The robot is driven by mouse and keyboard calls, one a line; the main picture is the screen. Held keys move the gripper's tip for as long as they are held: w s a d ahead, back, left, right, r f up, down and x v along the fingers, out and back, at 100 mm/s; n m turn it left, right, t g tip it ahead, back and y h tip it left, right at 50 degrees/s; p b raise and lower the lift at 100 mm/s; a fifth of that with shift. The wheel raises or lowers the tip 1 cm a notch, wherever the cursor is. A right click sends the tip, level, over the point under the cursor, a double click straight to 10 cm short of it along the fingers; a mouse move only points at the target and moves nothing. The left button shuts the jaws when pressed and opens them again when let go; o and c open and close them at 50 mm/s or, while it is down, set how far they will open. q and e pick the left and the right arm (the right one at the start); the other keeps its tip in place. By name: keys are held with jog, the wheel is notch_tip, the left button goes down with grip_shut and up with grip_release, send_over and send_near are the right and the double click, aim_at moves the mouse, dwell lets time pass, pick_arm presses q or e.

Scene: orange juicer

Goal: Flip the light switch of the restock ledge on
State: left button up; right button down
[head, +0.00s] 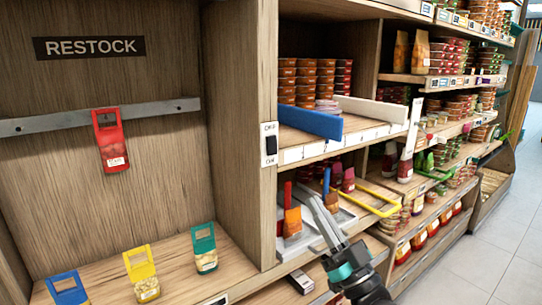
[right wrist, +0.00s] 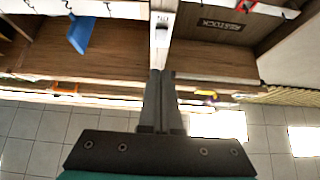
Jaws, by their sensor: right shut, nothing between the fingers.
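The light switch (head: 269,145) is a white plate with a dark rocker on the front edge of the wooden upright, right of the restock ledge (head: 180,265). Its labels look like OFF above and ON below; I cannot tell the rocker's tilt. My right gripper (head: 306,196) is shut and empty, below and right of the switch, in front of the lower shelf. In the right wrist view, turned upside down, the switch plate (right wrist: 162,22) lies beyond the shut fingertips (right wrist: 161,72), with a gap between. My left gripper is not in view.
A RESTOCK sign (head: 88,47) and a metal rail (head: 60,121) with a red pack (head: 111,141) are on the back wall. Several packs stand on the ledge. Blue divider (head: 310,119) and stocked shelves lie right of the switch. Open floor (head: 500,240) is far right.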

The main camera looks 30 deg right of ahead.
jog(key=shift+s+r, duration=0.1)
jog(key=shift+s, duration=0.05)
send_near(272, 147)
notch_tip(272, 147, up, 4)
jog(key=w, duration=0.3)
jog(key=shift+w+a+f, duration=0.1)
jog(key=shift+w+f, duration=0.15)
jog(key=shift+w, duration=0.5)
